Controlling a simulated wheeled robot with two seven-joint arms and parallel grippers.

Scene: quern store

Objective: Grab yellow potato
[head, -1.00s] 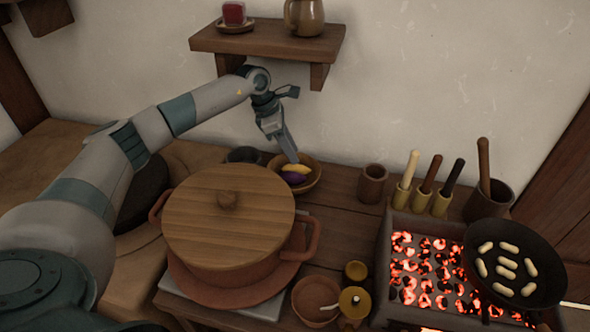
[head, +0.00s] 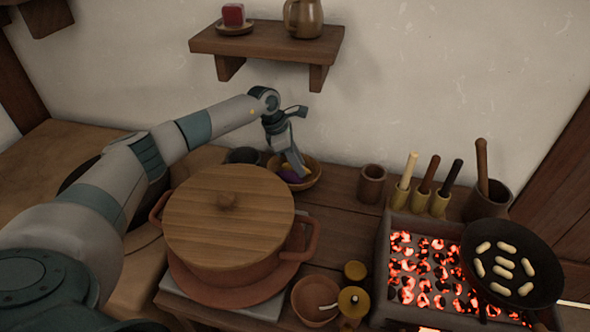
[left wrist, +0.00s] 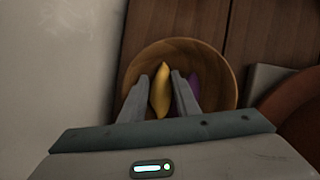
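The yellow potato (left wrist: 160,88) lies in a round wooden bowl (left wrist: 222,72), with a purple one (left wrist: 195,86) beside it on the right. My left gripper (left wrist: 160,80) is open, pointing down into the bowl, with one finger on each side of the yellow potato. A gap shows between the potato and the fingers. In the head view the left gripper (head: 301,171) is over the bowl (head: 313,183) and hides most of the yellow potato; the purple one (head: 289,177) shows to its left. My right gripper is not in view.
A large lidded pot (head: 228,215) stands in front of the bowl, and a dark cup (head: 243,155) to its left. A wall shelf (head: 266,40) hangs above. A brown cup (head: 372,183) stands to the right, beyond bare tabletop.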

